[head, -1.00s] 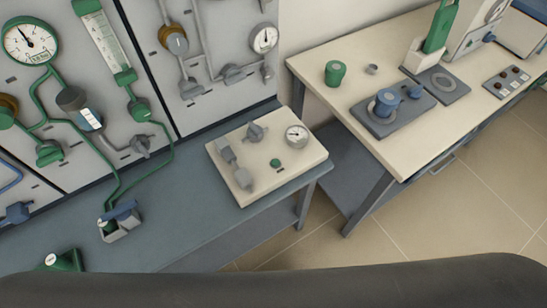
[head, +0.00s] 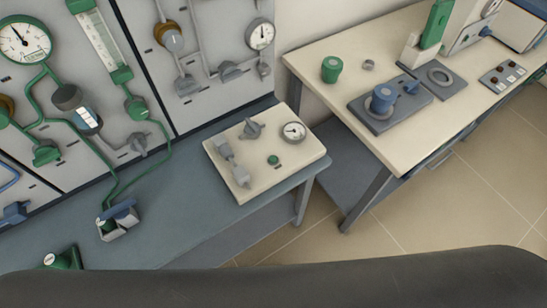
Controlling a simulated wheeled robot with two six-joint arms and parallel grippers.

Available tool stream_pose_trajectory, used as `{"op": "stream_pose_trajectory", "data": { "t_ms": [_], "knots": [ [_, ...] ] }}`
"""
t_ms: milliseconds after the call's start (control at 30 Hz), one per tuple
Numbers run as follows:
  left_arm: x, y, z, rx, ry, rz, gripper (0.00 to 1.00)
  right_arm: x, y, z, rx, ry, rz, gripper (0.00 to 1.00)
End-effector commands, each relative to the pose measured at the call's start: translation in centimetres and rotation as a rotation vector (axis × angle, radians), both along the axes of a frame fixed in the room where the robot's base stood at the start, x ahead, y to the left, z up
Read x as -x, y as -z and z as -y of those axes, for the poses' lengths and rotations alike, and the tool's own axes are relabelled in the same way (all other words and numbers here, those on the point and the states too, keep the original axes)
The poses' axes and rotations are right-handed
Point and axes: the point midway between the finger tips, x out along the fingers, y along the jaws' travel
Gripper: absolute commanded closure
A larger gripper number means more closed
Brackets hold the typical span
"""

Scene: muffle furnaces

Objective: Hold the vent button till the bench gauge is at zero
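A cream panel box (head: 245,180) sits on the grey-blue bench in the middle of the head view. On it are a small green button (head: 273,160), a round white bench gauge (head: 293,131), a grey knob (head: 251,128) and grey fittings (head: 232,162) along its left side. The green button is likely the vent button; its label is too small to read. The gauge has a dark needle, but its reading is too small to tell. Nothing touches the button. Neither gripper shows in the head view.
A wall panel at the left carries a large gauge (head: 25,39), green tubing and a flow tube (head: 100,40). A cream table (head: 400,145) at the right holds a green jar (head: 332,69) and a blue-topped device (head: 383,98). A dark rounded shape crosses the bottom edge.

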Motion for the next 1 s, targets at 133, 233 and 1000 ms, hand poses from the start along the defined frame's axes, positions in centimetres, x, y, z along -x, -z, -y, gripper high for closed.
{"op": "stream_pose_trajectory", "data": {
  "t_ms": [133, 233, 1000],
  "knots": [
    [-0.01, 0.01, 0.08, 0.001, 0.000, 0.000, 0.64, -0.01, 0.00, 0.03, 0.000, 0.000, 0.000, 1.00],
    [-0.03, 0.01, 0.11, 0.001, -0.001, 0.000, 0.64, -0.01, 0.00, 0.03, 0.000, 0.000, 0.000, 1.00],
    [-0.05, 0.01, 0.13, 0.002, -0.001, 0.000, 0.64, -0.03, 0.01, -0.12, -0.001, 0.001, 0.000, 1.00]
  ]
}}
